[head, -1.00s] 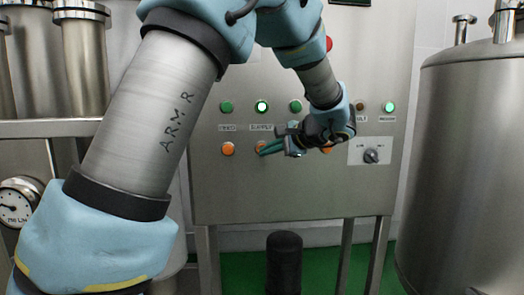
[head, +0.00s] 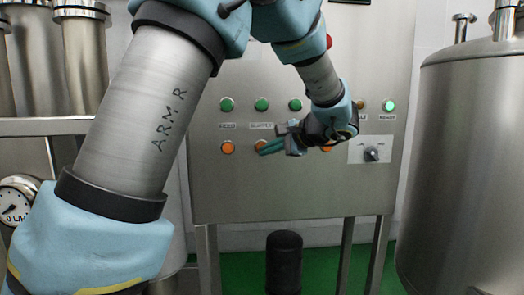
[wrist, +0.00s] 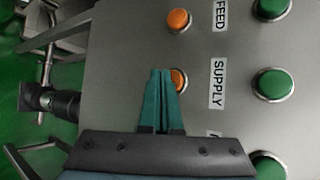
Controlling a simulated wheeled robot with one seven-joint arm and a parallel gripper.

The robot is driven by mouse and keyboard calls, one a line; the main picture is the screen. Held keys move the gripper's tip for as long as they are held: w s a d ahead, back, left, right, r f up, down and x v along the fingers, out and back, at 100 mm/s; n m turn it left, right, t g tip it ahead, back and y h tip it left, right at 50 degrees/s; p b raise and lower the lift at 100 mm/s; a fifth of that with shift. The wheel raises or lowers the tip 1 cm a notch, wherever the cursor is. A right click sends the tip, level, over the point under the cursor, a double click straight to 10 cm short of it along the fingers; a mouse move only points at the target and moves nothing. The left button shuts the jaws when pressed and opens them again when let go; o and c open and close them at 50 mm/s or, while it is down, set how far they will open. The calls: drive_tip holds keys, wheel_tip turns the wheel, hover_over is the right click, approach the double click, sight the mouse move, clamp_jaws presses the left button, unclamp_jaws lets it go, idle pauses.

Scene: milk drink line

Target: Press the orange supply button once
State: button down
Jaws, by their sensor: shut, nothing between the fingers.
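The orange supply button (head: 260,145) is on the steel panel, below the SUPPLY label and a green lamp (head: 262,104) that looks unlit. In the wrist view the button (wrist: 180,77) shows just right of the fingertips, partly hidden by them. My gripper (head: 264,151) is shut and empty, its teal fingers pointing at the panel. In the wrist view the gripper (wrist: 160,72) overlaps the button's left side. I cannot tell whether the tips touch it.
The orange feed button (head: 227,148) is left of the supply button. Another orange button (head: 326,149) is partly behind my wrist. A rotary switch (head: 371,154) and a lit green ready lamp (head: 388,105) are at the right. A steel tank (head: 465,170) stands right of the panel.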

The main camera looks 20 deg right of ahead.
drive_tip(key=shift+s, duration=0.2)
drive_tip(key=shift+s+a+b, duration=0.25)
drive_tip(key=shift+s+b, duration=0.1)
drive_tip(key=shift+s, duration=0.85)
drive_tip(key=shift+s+a+b, duration=0.25)
drive_tip(key=shift+s+b, duration=0.1)
drive_tip(key=shift+s, duration=0.8)
